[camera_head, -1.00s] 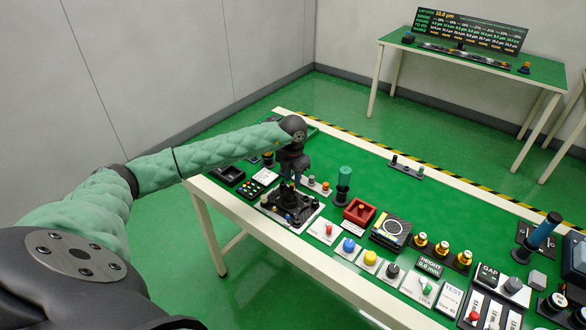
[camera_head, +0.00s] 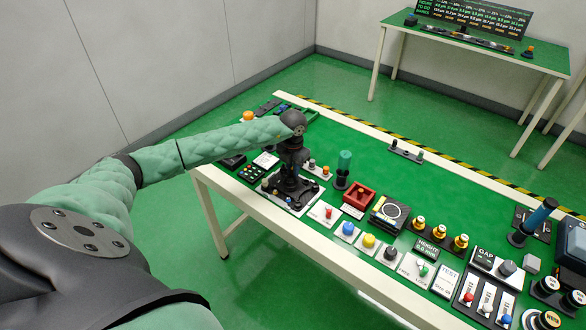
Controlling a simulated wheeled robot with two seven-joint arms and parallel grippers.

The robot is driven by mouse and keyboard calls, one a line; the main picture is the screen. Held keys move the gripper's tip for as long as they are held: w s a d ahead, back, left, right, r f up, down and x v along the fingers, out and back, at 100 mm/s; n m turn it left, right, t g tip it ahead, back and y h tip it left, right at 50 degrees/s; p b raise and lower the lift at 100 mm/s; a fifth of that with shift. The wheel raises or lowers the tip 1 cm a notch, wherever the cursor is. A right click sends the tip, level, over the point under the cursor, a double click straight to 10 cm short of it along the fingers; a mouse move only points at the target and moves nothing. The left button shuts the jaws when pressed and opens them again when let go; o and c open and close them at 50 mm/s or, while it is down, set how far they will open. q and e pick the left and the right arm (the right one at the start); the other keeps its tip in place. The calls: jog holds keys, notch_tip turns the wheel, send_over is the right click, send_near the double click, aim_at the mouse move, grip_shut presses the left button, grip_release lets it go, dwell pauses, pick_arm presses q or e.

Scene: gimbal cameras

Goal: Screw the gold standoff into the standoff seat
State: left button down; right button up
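My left gripper (camera_head: 291,178) points straight down over a black fixture plate (camera_head: 270,188) near the table's left end. Its fingertips are dark against the dark fixture, so I cannot tell whether they are open or shut or hold anything. The gold standoff cannot be made out for certain; it may be hidden at the fingers. The standoff seat cannot be picked out either; several small posts stand on the fixture around the gripper. My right gripper is out of view.
Right of the fixture are a green-topped post (camera_head: 343,170), a red tray (camera_head: 359,195), a black square device (camera_head: 391,213) and several coloured buttons along the front edge. Three gold-and-black pieces (camera_head: 439,231) stand farther right. The table's middle (camera_head: 440,190) is mostly clear.

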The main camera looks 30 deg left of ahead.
pick_arm(q)
jog(key=shift+m+b, duration=0.4)
jog(key=shift+b, duration=0.05)
jog(key=shift+m+b, duration=1.6)
jog(key=shift+m, duration=0.3)
jog(key=shift+f+b, duration=0.15)
jog(key=shift+b, duration=0.25)
dwell(0.7)
jog(key=shift+m+b, duration=0.3)
jog(key=shift+m, duration=0.1)
jog(key=shift+s+m+b, duration=0.1)
jog(key=shift+m+b, duration=1.4)
jog(key=shift+m, duration=0.4)
jog(key=shift+f+b, duration=0.1)
jog(key=shift+b, duration=0.2)
